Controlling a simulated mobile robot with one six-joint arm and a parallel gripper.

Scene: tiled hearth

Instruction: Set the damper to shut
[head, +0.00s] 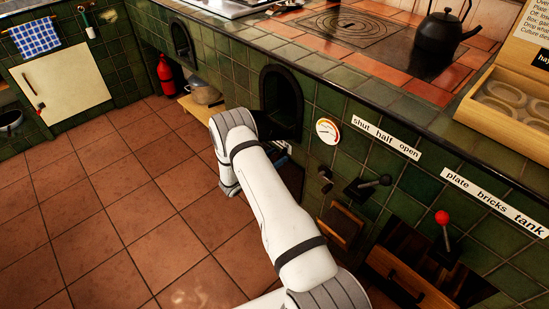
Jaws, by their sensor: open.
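The damper lever (375,184) is a short dark handle with a round black knob on the green tiled front, below a white label (386,137) reading "shut half open". Its knob leans to the right of its mount, toward the "open" side of the label. My white arm reaches up from the bottom right, left of the lever, and bends down at its far end. Nothing of mine touches the lever in this view.
A red-knobbed lever (442,217) stands to the right under the "plate bricks tank" label (494,201). A round gauge (327,131) is left of the damper label. An arched opening (282,101) lies behind my arm. A black kettle (440,40) sits on the hob. The tiled floor (110,220) at left is clear.

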